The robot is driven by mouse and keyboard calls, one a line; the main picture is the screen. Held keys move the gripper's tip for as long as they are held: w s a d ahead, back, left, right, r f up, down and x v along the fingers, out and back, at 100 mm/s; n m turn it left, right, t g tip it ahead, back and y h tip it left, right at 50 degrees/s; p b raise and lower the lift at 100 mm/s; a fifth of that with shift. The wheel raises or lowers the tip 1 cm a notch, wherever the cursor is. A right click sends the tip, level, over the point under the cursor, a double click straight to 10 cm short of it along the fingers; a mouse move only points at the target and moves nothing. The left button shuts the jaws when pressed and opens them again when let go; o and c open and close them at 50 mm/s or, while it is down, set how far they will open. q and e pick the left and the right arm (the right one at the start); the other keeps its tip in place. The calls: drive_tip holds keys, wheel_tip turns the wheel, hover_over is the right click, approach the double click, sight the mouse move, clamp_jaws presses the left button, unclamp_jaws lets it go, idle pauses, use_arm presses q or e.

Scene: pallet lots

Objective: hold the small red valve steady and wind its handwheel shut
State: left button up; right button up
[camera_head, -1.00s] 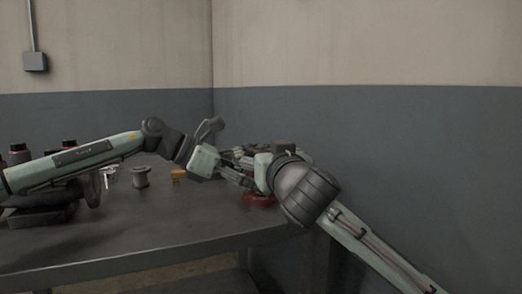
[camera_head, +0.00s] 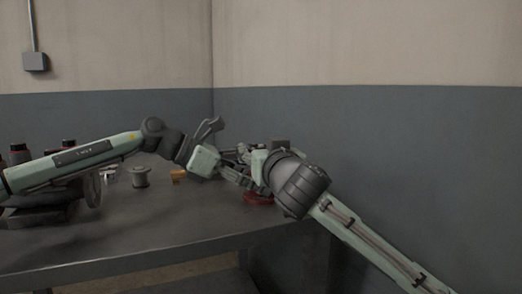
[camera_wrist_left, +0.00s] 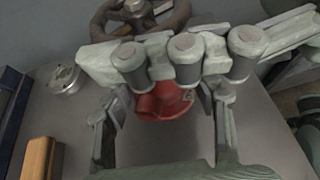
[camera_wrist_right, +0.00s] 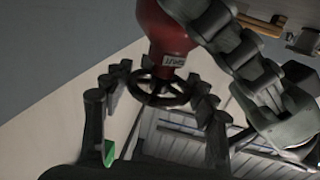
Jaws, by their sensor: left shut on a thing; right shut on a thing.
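The small red valve (camera_wrist_left: 172,104) shows between the fingers of my left gripper (camera_wrist_left: 164,98) in the left wrist view, and the gripper is shut on it. The right wrist view shows its red body (camera_wrist_right: 166,32) with a pale label and, below, its dark spoked handwheel (camera_wrist_right: 158,92). My right gripper (camera_wrist_right: 160,88) is shut on the handwheel, with fingers at both sides of the rim. In the head view the left gripper (camera_head: 238,174) and right gripper (camera_head: 260,170) meet above the table's right part and mostly hide the valve.
A grey spool (camera_head: 140,178) and an orange block (camera_head: 178,175) are left of the grippers. Walls close the back.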

drive_tip(key=shift+a+m+h, duration=0.1)
drive_tip(key=shift+m+h, duration=0.2)
drive_tip(key=shift+h, duration=0.1)
drive_tip(key=m+h, duration=0.1)
drive_tip(key=h, duration=0.1)
drive_tip(key=shift+m+h, duration=2.3)
drive_tip(key=shift+h, duration=1.1)
drive_tip(key=shift+g, duration=0.3)
drive_tip(key=o, duration=1.2)
